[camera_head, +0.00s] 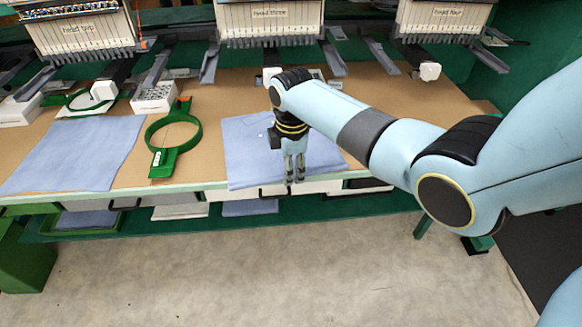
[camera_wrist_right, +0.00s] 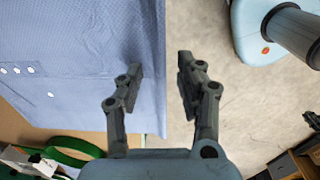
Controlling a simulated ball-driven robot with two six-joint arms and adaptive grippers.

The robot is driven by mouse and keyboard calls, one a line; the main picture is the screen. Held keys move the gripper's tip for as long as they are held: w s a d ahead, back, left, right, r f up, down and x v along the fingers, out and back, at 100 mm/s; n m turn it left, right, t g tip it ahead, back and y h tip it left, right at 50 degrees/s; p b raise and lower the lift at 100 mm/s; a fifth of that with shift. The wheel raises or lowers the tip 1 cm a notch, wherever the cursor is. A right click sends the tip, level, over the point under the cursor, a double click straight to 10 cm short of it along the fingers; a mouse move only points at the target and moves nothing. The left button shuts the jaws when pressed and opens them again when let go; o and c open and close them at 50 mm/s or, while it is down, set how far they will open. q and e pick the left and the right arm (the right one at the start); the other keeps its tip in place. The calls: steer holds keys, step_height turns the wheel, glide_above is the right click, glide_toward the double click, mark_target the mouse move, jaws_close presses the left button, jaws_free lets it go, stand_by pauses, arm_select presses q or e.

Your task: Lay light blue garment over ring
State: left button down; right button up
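A light blue garment (camera_head: 242,150) lies flat on the brown tabletop, its front edge at the table's front edge. It fills the left of the right wrist view (camera_wrist_right: 85,75), with a few white dots on it. A green ring (camera_head: 150,137) with a flat handle lies to the left of the garment, apart from it. My right gripper (camera_head: 294,180) points down at the garment's front edge. In the right wrist view the right gripper (camera_wrist_right: 160,72) is open, one finger over the cloth and the other beyond its edge. My left gripper is out of view.
A second blue cloth (camera_head: 90,152) lies flat at the left. Another green hoop (camera_head: 72,104) and a white perforated box (camera_head: 154,98) lie behind. Several embroidery heads (camera_head: 270,22) hang along the back. Brown tabletop shows between the cloths; floor (camera_head: 220,270) lies in front.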

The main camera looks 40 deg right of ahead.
step_height(320, 180, up, 12)
steer(key=s+f+m+b, duration=0.4)
steer(key=s+f+b, duration=0.1)
steer(key=s+f, duration=1)
steer(key=s+f+m+b, duration=0.4)
steer(key=s+f, duration=1.1)
steer(key=f, duration=0.6)
steer(key=s+a+f+m+b, duration=0.1)
steer(key=s+f+m+b, duration=0.4)
steer(key=s+f, duration=1)
step_height(320, 180, down, 3)
steer(key=shift+s+f+h+b, duration=0.15)
steer(key=shift+h+b, duration=0.15)
steer(key=shift+b, duration=0.4)
